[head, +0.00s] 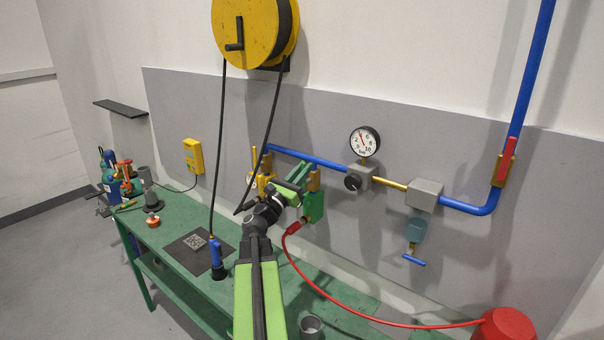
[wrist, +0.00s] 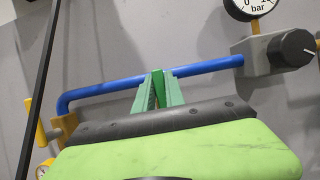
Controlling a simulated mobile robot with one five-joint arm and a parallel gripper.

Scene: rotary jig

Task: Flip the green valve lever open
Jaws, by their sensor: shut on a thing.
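My gripper (head: 302,172) reaches up to the blue pipe on the wall panel. In the wrist view, its two pale green fingers (wrist: 157,92) are shut on the green valve lever (wrist: 158,82), a darker green strip between them just in front of the blue pipe (wrist: 205,66). Most of the lever is hidden by the fingers and my gripper's body. In the head view, a brass-coloured fitting (head: 314,182) and a green block (head: 314,207) sit just right of my gripper. I cannot make out the lever's angle.
A yellow valve (head: 254,160) stands close left of my gripper. A black hose from the yellow reel (head: 247,34) hangs nearby. A pressure gauge (head: 364,141), a black knob (head: 353,182) and a red hose (head: 330,294) are to the right. The green bench (head: 170,232) lies below.

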